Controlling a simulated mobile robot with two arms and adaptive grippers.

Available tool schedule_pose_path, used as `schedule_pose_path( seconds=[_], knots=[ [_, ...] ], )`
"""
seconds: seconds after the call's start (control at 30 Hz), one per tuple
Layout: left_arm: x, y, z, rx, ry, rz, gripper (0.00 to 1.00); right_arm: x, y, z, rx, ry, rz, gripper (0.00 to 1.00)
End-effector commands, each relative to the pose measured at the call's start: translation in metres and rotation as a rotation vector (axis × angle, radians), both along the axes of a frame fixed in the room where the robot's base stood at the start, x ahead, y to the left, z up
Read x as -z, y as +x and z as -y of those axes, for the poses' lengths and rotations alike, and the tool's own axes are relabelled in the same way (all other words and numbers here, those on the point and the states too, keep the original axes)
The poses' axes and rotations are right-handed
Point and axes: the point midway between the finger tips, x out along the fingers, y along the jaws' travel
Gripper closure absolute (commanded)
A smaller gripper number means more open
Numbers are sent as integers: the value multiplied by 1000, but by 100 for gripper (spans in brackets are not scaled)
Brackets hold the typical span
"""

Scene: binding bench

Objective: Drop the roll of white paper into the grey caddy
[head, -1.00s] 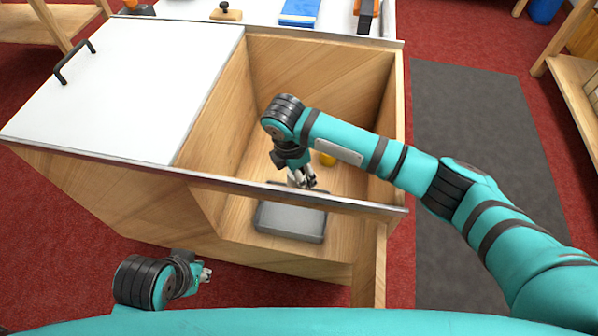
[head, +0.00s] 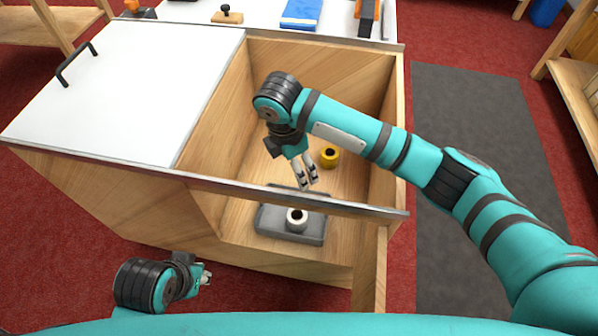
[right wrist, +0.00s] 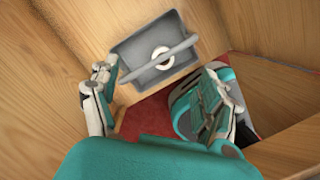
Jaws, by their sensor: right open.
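The roll of white paper (head: 297,225) is inside the grey caddy (head: 262,222) on the cabinet floor. In the right wrist view the roll (right wrist: 157,50) shows as a white ring within the caddy (right wrist: 128,50), partly crossed by its handle. My right gripper (head: 307,183) is open and empty, above and behind the roll and apart from it. Its spread fingers also show in the right wrist view (right wrist: 160,98). My left gripper (head: 206,274) is outside the cabinet, at the lower left, small and side-on; its opening is unclear.
A yellow roll (head: 329,157) stands behind the caddy inside the cabinet. Wooden walls and a metal front rail (head: 330,205) bound the opening. A white sliding lid (head: 130,85) covers the left part. Tools lie on the back ledge.

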Motion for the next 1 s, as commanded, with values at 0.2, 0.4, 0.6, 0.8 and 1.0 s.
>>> schedule_pose_path(
  seconds=[0.2, 0.4, 0.6, 0.8, 1.0],
  knots=[
    [0, 0, 0, 0, 0, 0, 100, -42, -3, -6, 0, 1, 2, 21],
    [0, 0, 0, 0, 0, 0, 100, -60, -5, -8, -1, -1, -1, 21],
    [0, 0, 0, 0, 0, 0, 100, -62, -5, -8, 0, -1, -2, 21],
    [0, 0, 0, 0, 0, 0, 100, -62, -5, -8, 0, -1, -2, 21],
    [5, 3, 1, 0, 0, -8, 100, -71, -5, -8, 0, -1, -1, 21]
  ],
)
